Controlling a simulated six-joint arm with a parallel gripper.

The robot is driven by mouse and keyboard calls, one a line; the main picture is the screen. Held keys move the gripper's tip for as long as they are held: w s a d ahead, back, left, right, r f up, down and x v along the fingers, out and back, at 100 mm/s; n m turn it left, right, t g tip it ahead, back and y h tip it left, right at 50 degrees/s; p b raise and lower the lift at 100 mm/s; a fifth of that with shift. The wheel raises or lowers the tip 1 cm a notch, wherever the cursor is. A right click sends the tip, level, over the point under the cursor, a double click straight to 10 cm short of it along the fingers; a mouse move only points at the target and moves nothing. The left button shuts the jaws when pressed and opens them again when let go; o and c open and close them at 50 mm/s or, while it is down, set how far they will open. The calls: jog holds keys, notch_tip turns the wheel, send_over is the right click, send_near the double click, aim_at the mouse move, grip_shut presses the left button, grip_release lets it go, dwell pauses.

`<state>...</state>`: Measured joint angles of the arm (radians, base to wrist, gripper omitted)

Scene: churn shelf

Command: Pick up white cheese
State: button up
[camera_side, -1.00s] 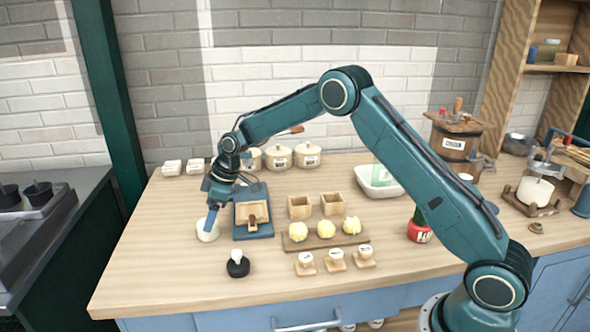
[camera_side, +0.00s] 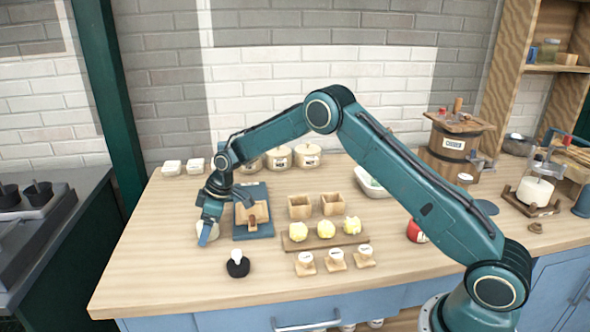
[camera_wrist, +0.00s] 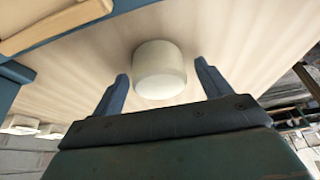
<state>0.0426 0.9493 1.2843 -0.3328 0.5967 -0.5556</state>
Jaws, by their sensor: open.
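The white cheese (camera_wrist: 159,70) is a short, pale round block standing on the wooden table. In the wrist view it sits between and just beyond my two open fingers, with a gap to each. In the side view the cheese (camera_side: 203,231) is at the table's left, mostly hidden behind my gripper (camera_side: 208,236). My gripper is open and empty, low over the cheese; it also shows in the wrist view (camera_wrist: 162,82). I cannot tell whether a finger touches the cheese.
A blue board with a wooden piece (camera_side: 252,212) lies close to the right of the cheese. A black stamp with a white knob (camera_side: 237,265) stands in front. A board (camera_side: 325,242) with yellow balls lies farther right. The table's front left is clear.

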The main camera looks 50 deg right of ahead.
jog(key=c, duration=1.1)
jog(key=shift+r, duration=0.1)
notch_tip(320, 180, up, 20)
dwell(0.6)
